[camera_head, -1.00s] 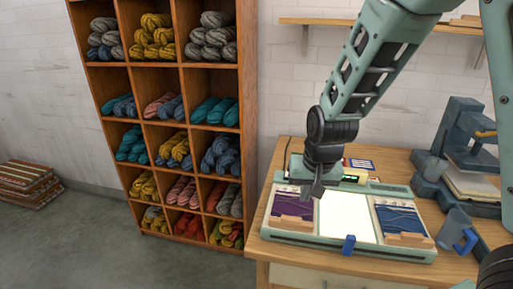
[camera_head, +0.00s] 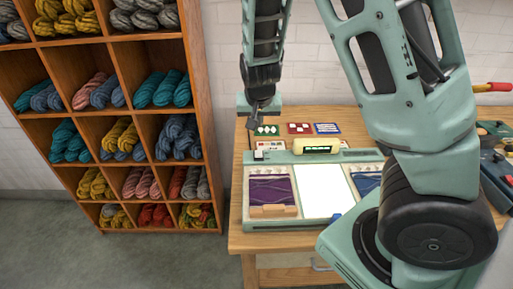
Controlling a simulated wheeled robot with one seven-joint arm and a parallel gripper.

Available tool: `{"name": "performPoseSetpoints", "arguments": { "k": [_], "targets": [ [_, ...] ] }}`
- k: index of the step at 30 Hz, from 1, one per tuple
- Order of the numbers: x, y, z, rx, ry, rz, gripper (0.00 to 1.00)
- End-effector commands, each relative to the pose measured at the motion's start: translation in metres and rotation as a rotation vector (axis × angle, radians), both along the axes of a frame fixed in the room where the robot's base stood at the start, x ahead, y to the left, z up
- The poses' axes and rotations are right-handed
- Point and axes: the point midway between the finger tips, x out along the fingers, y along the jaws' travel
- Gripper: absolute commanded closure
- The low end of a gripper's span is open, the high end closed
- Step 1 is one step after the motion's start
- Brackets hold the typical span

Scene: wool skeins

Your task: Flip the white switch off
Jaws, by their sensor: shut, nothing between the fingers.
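The pale green device (camera_head: 265,223) lies on the wooden table, with a bright white panel (camera_head: 322,190) in its middle. A small white and dark part (camera_head: 260,155) at its back left corner looks like the white switch; it is too small to tell its position. My gripper (camera_head: 253,126) is shut and empty, pointing down above and behind that corner. It looks apart from the switch. My arm hides the device's right end.
A yellow cylinder with a dark display (camera_head: 318,146) sits at the device's back edge. Several patterned cards, such as a red one (camera_head: 299,128), lie behind. A purple swatch (camera_head: 270,190) lies left of the panel. A wool shelf (camera_head: 200,85) stands left of the table.

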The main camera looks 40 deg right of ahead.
Motion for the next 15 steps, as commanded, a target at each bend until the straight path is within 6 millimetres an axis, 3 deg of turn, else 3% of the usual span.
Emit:
{"name": "performPoseSetpoints", "arguments": {
  "k": [8, 15],
  "targets": [
    [0.012, -0.010, -0.034, -0.001, 0.003, -0.004, 1.00],
    [0.028, -0.021, -0.077, 0.001, 0.006, -0.004, 1.00]
  ]
}}
